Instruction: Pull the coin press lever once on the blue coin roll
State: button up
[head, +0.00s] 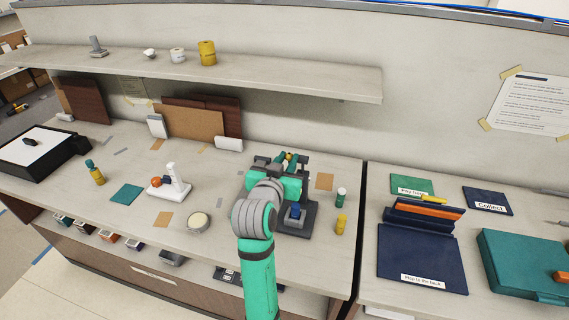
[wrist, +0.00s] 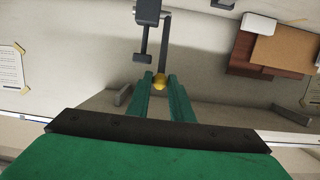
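The coin press (head: 305,222) stands on the counter in the middle of the head view, with a dark base and an upright frame. A blue coin roll (head: 295,211) stands upright on its base. The press lever is a dark arm with a yellow knob (wrist: 159,81), seen in the wrist view between my fingertips. My gripper (head: 289,158) is at the top of the press, its green fingers close together on either side of the knob; it looks shut on it. My arm hides part of the press in the head view.
A green-and-white roll (head: 341,197) and a yellow roll (head: 341,223) stand just right of the press. A round dish (head: 198,222) and a white stand (head: 175,181) are to its left. A shelf (head: 230,75) runs above the counter's back. A gap divides the counters at right.

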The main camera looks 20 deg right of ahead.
jog(key=s+a+f, duration=0.2)
jog(key=s, duration=0.1)
jog(key=shift+s+a+f, duration=0.1)
jog(key=shift+s+a, duration=0.05)
jog(key=shift+s, duration=0.05)
dwell(0.3)
jog(key=f, duration=0.1)
jog(key=s+a+f, duration=0.1)
jog(key=s+f, duration=0.1)
jog(key=shift+s+a+f, duration=0.15)
jog(key=shift+a+f, duration=0.1)
jog(key=shift+f, duration=0.15)
dwell(0.3)
